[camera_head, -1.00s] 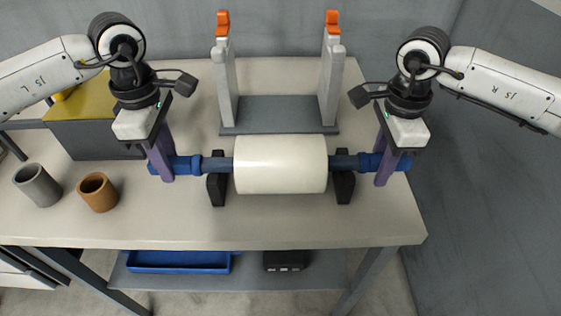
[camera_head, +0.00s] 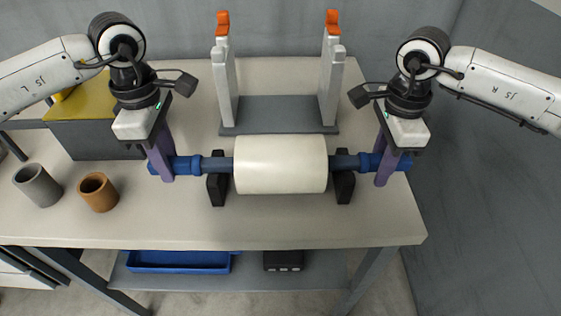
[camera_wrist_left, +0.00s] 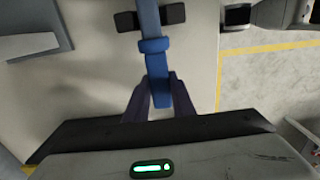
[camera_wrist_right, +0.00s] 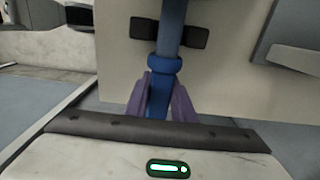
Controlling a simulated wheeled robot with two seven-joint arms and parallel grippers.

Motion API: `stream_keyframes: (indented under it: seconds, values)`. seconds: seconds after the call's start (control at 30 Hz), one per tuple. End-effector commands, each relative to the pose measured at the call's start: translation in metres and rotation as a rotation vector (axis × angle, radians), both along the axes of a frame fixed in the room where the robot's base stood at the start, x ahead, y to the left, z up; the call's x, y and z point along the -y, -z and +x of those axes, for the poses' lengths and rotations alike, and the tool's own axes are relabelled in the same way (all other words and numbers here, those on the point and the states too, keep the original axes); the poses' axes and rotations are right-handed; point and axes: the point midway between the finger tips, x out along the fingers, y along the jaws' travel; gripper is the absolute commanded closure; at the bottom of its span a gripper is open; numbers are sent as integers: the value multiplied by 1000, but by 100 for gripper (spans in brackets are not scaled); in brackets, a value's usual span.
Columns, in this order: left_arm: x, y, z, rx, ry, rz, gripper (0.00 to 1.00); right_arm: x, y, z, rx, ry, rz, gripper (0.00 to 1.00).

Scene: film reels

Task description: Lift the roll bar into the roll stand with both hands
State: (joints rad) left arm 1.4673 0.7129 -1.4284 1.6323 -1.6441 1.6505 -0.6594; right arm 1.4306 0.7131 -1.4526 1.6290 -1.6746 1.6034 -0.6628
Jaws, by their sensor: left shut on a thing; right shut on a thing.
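The roll bar (camera_head: 222,164) is a blue-grey bar through a wide cream roll (camera_head: 281,164). It lies level across two black supports (camera_head: 217,190) on the table. My left gripper (camera_head: 165,172) is shut on the bar's blue left end, which also shows between its purple fingers in the left wrist view (camera_wrist_left: 156,95). My right gripper (camera_head: 385,175) is shut on the blue right end, seen too in the right wrist view (camera_wrist_right: 160,98). The roll stand (camera_head: 280,113) is behind the roll, with two upright grey posts topped in orange.
A grey cup (camera_head: 38,186) and a brown cup (camera_head: 98,193) stand on the table at left. A dark box with a yellow top (camera_head: 85,110) is at the back left. A blue tray (camera_head: 180,262) and a black box (camera_head: 284,261) sit on the lower shelf.

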Motion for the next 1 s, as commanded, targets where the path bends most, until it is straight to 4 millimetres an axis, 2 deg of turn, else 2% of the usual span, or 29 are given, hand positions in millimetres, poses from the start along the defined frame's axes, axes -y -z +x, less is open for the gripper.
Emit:
stream_keyframes:
  seconds: [0.47,1.0]
  values:
    - [1,-6,1,5,0,-3,100,0,-6,1,5,0,2,100]
    - [1,-49,1,4,0,-3,100,0,-48,1,4,1,2,100]
